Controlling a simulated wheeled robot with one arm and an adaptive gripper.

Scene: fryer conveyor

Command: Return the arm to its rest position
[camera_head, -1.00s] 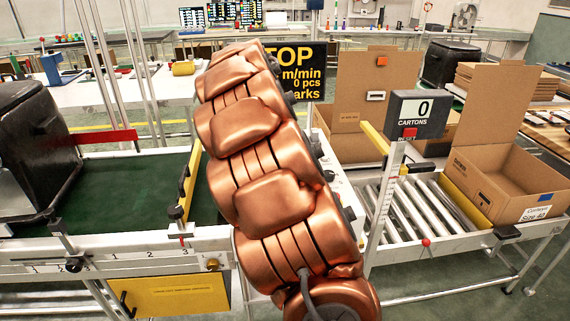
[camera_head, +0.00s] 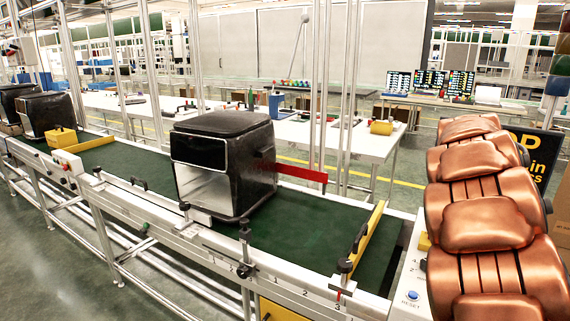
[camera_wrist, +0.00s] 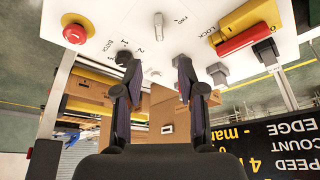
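My copper-coloured arm (camera_head: 490,220) stands raised at the right side of the head view; its gripper end is not visible there. In the wrist view my gripper (camera_wrist: 157,68) has its two dark fingers spread apart. Nothing is held between them. Beyond the fingers are a white control panel (camera_wrist: 160,45) and cardboard cartons (camera_wrist: 85,95), which appear upside down.
A black and silver fryer (camera_head: 222,160) stands on the green conveyor belt (camera_head: 310,225). More fryers (camera_head: 44,115) stand at far left. A black sign (camera_wrist: 245,145) is near my gripper.

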